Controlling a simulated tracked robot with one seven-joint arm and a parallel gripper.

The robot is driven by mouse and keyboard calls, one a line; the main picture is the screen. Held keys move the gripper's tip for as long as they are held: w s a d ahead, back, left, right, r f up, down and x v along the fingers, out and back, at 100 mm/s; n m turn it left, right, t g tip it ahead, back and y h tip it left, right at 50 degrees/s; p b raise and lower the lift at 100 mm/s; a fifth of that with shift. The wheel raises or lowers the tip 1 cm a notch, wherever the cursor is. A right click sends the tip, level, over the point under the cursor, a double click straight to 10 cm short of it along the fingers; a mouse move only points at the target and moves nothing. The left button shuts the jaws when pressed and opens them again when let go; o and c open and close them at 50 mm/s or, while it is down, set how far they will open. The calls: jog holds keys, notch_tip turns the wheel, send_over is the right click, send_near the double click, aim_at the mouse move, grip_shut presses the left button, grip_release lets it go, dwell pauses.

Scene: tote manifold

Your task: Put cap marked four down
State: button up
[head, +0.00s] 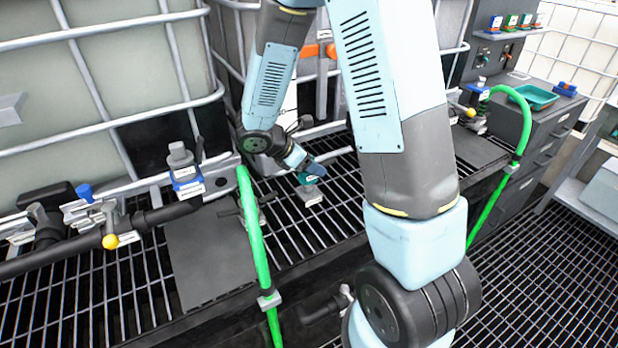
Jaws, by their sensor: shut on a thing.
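My gripper (304,166) reaches down over the grating in the middle of the head view. It is shut on a small dark green cap (308,179), partly hidden by the fingers. Any number on this cap is too small to read. Just below the cap, a grey piece with a white label (312,199) is on the grating. I cannot tell whether the cap touches it.
Green hoses (256,240) arch at the left and right of the grating (335,215). A grey fitting with a blue, labelled collar (187,182) stands at left. A dark flat plate (210,255) lies before it. A green tray (532,96) sits on the right cabinet.

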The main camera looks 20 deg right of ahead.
jog(key=w+f, duration=0.2)
jog(key=w+d+f, duration=0.1)
jog(key=f, duration=0.2)
jog(key=shift+w+d, duration=0.1)
jog(key=shift+w, duration=0.3)
jog(key=shift+w+f, duration=0.15)
jog(key=shift+f, duration=1.55)
jog(key=o, duration=1.2)
